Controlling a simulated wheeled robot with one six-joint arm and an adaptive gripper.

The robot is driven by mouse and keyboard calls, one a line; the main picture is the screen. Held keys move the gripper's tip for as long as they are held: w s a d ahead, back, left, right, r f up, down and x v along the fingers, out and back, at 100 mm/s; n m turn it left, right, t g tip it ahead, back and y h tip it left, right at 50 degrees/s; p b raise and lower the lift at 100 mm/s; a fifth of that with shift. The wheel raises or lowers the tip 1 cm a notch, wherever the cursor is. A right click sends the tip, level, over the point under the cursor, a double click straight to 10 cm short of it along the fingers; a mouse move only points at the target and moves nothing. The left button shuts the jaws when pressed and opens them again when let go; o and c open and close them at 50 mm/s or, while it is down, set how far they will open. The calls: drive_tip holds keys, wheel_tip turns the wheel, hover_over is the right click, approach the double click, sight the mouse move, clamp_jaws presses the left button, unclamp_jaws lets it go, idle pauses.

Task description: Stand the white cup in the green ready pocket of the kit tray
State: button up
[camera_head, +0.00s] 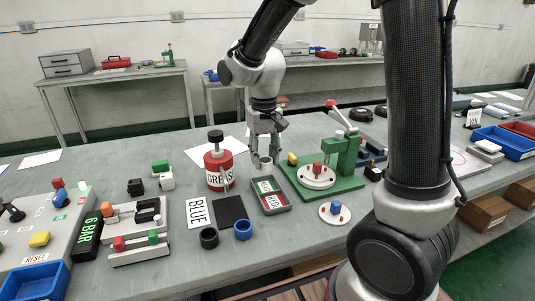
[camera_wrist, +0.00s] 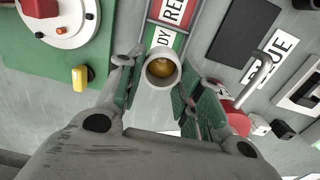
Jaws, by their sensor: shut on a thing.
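The white cup (camera_wrist: 161,68) is between the fingers of my gripper (camera_wrist: 158,76) in the wrist view, its open top showing a yellow-brown inside. In the head view the cup (camera_head: 266,163) looks upright under my gripper (camera_head: 265,155), just behind the kit tray. The grey kit tray (camera_head: 285,205) has a red-labelled pocket and a green-labelled one. In the wrist view the tray's green ready pocket (camera_wrist: 166,38) lies right beside the cup, which covers part of its label. I cannot tell how high the cup is above the table.
A red grease can (camera_head: 219,170) stands left of the tray. A green press fixture (camera_head: 345,165) stands close on the right. A black mat (camera_head: 230,212), blue ring (camera_head: 243,230) and black ring (camera_head: 209,238) lie in front on the left.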

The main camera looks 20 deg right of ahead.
drive_tip(key=shift+f, duration=3)
drive_tip(key=shift+f, duration=0.3)
drive_tip(key=o, duration=1)
wheel_tip(320, 180, up, 11)
drive_tip(key=shift+r, duration=0.45)
drive_tip(key=s+d+r+t, duration=0.1)
drive_tip(key=s+d+r, duration=0.1)
drive_tip(key=s+d, duration=0.3)
drive_tip(key=s+d+r+t, duration=0.2)
drive_tip(key=s+d, duration=0.3)
drive_tip(key=s, duration=0.3)
drive_tip(key=s+d+r+t, duration=0.1)
drive_tip(key=s+d+r, duration=0.2)
drive_tip(key=s+d, duration=0.2)
drive_tip(key=shift+s+r, duration=0.25)
drive_tip(key=shift+s, duration=0.6)
